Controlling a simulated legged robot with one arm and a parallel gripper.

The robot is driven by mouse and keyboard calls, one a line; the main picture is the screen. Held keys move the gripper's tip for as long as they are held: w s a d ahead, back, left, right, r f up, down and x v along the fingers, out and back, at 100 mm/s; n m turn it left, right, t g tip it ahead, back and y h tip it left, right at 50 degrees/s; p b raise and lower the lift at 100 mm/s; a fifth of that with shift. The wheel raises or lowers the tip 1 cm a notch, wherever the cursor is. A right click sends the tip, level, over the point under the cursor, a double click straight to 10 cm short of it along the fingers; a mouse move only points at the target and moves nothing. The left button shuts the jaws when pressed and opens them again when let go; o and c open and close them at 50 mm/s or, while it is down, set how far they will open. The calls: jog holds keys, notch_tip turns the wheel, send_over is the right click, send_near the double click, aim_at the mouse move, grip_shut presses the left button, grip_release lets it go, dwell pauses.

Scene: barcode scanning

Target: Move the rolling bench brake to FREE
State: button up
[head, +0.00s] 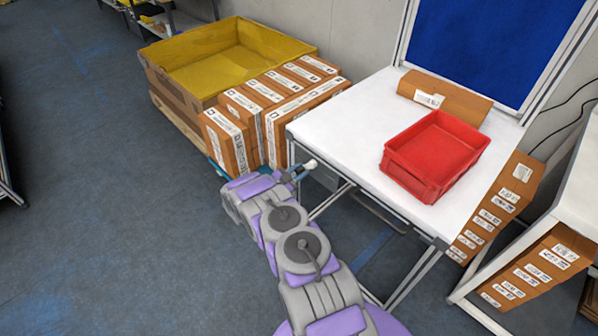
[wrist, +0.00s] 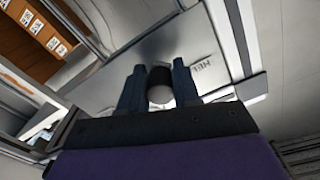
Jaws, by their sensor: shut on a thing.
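The bench (head: 345,122) has a white top and a thin metal frame. My gripper (head: 300,172) is at its near left corner, just below the top's edge. A small pale knob (head: 311,163) shows at the fingertips. In the wrist view, my gripper's two dark fingers (wrist: 159,88) are shut on the brake knob (wrist: 160,93), which is round with a pale end and a dark upper part. Behind it is a grey plate (wrist: 190,50) with small dark lettering at the right that I cannot read surely. The rest of the brake is hidden by the fingers and knob.
A red bin (head: 432,155) and a brown carton (head: 445,95) sit on the bench. Labelled cartons (head: 265,108) and a large yellow-lined box (head: 225,60) stand close to its left. More cartons (head: 495,208) stand at its right. The floor at left is clear.

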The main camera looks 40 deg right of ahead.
aim_at(322, 177)
grip_shut()
dwell(0.3)
jog(key=s+n, duration=0.1)
jog(key=n, duration=0.1)
jog(key=s+f+n, duration=0.1)
jog(key=n, duration=0.2)
jog(key=s+n, duration=0.1)
jog(key=n, duration=0.1)
jog(key=shift+s+f, duration=0.2)
jog(key=shift+s, duration=0.15)
jog(key=s+n, duration=0.1)
jog(key=n, duration=0.2)
jog(key=s+n, duration=0.1)
jog(key=shift+s+d+r+n, duration=0.15)
jog(key=shift+s+r+n, duration=0.15)
jog(key=shift+n, duration=0.1)
jog(key=shift+s+r+n, duration=0.3)
jog(key=shift+s+n, duration=0.2)
jog(key=shift+n, duration=0.55)
jog(key=shift+s+r+n, duration=0.3)
jog(key=shift+s+n, duration=0.15)
jog(key=shift+n, duration=0.6)
jog(key=shift+d, duration=0.1)
